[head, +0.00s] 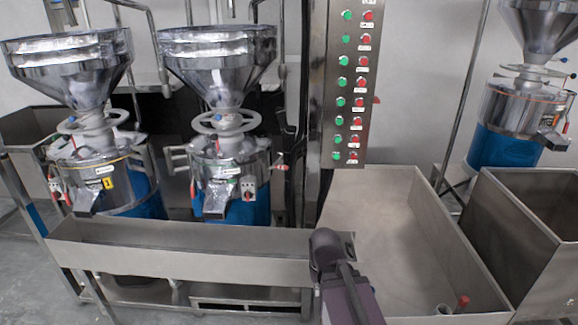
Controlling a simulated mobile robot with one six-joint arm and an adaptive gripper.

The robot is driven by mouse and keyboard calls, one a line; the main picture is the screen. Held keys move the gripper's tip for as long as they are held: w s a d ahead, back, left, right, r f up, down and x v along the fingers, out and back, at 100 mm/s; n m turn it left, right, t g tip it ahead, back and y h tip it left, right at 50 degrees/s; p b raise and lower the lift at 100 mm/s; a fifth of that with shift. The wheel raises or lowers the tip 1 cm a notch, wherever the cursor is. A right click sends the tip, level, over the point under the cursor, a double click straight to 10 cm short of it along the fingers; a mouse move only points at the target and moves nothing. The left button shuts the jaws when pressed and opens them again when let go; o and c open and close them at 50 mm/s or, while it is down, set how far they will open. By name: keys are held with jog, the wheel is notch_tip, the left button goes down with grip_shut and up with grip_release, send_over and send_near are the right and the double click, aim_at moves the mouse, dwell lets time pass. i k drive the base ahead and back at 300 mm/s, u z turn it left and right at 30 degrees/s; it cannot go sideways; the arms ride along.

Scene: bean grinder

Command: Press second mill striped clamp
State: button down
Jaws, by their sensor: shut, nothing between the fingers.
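Two mills stand side by side at the left, each with a steel funnel hopper, a handwheel, a steel drum and a blue base. The second mill from the left (230,160) is upright behind a steel trough. A small red-tipped clamp or handle (282,167) sticks out at the right of its drum; it is too small to tell whether it is striped. Another thin red handle (192,190) shows at the drum's left. A dark, rounded part of my arm rises at the bottom centre, in front of the trough's right end. No gripper fingers show.
A steel trough (180,262) runs in front of both mills. A control panel (350,90) with green and red buttons stands right of the second mill. A wide steel bin (390,205) lies below it. Another mill (520,115) and bin (530,215) are at the right.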

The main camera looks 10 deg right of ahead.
aim_at(284, 167)
jog(key=u, duration=0.1)
jog(key=i, duration=0.95)
jog(key=z, duration=0.05)
